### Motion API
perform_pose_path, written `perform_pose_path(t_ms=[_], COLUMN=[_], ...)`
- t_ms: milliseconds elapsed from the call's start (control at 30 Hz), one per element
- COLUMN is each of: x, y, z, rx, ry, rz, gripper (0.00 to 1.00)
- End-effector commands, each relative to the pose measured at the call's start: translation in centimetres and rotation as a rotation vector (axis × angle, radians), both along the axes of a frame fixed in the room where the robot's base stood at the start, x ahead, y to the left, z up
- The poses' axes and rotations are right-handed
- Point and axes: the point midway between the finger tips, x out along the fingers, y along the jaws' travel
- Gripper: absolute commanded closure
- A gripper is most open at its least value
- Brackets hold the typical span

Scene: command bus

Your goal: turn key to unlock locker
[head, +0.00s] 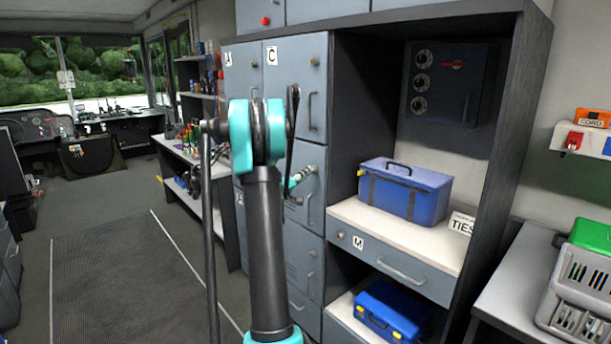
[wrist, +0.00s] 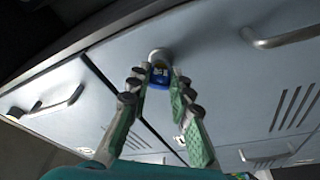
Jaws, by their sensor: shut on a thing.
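A blue key (wrist: 160,76) sits at a round metal lock (wrist: 158,55) on a grey-blue locker door (wrist: 205,45) in the wrist view. My gripper (wrist: 159,82) is shut on the key, with one green-padded finger on each side of it. In the head view my gripper (head: 303,178) is at the middle locker door (head: 314,212), just beside its handle, and is partly hidden by my arm. The key cannot be made out there. The door looks closed. How far the key is turned cannot be told.
Lockers marked A (head: 228,60) and C (head: 272,55) are above. To the right, an open shelf holds a blue case (head: 405,192) over drawer M (head: 390,262). A grey box with dials (head: 450,85) hangs inside. The aisle floor (head: 120,270) at left is clear.

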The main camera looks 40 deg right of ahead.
Motion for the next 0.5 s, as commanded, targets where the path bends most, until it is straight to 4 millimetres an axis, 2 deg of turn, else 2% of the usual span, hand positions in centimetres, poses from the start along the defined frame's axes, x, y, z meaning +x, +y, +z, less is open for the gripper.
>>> perform_pose_path(t_ms=[333,500], x=[-0.01,0.17], y=[-0.02,0.0], z=[-0.03,-0.14], rx=[0.002,0.013], ry=[-0.024,-0.169], rz=[-0.001,0.0], gripper=[1.0,1.0])
